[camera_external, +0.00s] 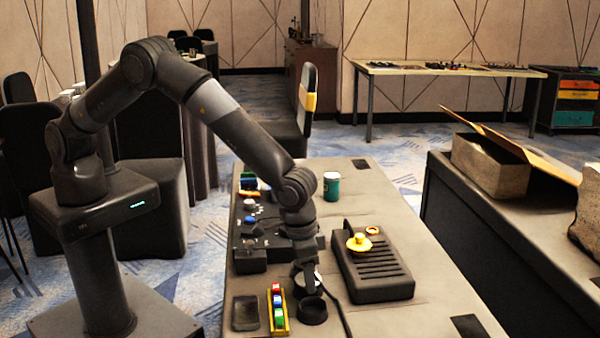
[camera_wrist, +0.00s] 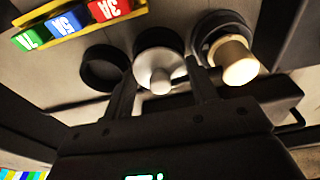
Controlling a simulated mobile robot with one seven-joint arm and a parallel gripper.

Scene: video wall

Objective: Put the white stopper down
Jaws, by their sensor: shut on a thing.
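The white stopper (camera_wrist: 158,70), a pale disc with a rounded knob, is between the two fingers of my gripper (camera_wrist: 160,82) in the wrist view. My gripper is shut on it. A dark round rim shows behind the disc; I cannot tell whether the stopper touches it. In the external view my gripper (camera_external: 306,282) points down low over the near part of the table, and the stopper is mostly hidden there. An empty dark ring (camera_wrist: 83,70) is just left of the stopper in the wrist view; it also shows in the external view (camera_external: 312,318).
A cream knob (camera_wrist: 238,68) in a dark round holder is close on the right in the wrist view. A yellow tray (camera_external: 287,325) of coloured blocks and a dark pad (camera_external: 245,313) lie left of my gripper. A slotted black box (camera_external: 380,280) stands right; a green jar (camera_external: 332,187) stands farther back.

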